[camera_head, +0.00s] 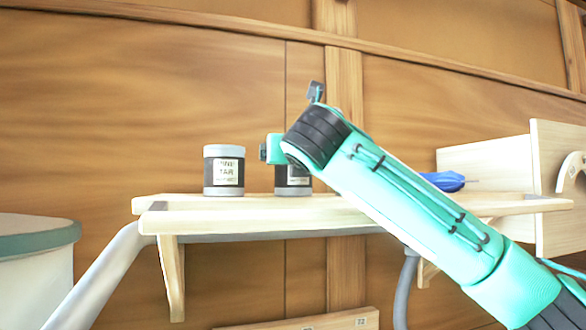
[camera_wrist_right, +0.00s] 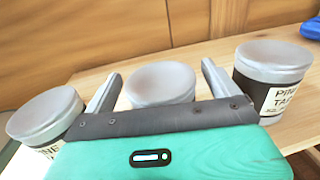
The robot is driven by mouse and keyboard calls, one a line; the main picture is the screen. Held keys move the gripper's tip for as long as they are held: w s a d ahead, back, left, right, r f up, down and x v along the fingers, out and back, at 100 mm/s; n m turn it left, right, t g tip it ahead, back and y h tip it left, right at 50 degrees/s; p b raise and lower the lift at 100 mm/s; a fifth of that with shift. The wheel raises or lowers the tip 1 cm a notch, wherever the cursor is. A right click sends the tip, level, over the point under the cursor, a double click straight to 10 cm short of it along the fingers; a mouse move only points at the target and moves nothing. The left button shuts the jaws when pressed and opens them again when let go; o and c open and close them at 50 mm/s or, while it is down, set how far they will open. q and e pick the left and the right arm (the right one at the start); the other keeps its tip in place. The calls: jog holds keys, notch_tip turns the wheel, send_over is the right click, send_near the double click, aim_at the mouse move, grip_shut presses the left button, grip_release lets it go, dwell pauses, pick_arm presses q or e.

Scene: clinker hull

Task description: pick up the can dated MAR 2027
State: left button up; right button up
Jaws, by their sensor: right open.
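Three grey-lidded dark cans show in the right wrist view: a left can (camera_wrist_right: 45,122), a middle can (camera_wrist_right: 160,86) and a right can (camera_wrist_right: 272,78). The left and right labels show parts of "PINE TAR"; no date is legible. The middle can's label is hidden by my gripper. My right gripper (camera_wrist_right: 160,72) is open, its fingers either side of the middle can; I cannot tell if they touch it. In the head view one can (camera_head: 224,172) stands clear on the shelf and another (camera_head: 293,181) is partly behind my right gripper. My left gripper is out of view.
The pale wooden shelf (camera_head: 185,204) runs along the plank wall. A blue object (camera_head: 442,181) lies on its right part, near an upright wooden panel (camera_head: 558,190). A pale tub with a green rim (camera_head: 38,240) stands at lower left.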

jog(key=c, duration=1.3)
jog(key=shift+c, duration=0.4)
jog(key=shift+r, duration=0.1)
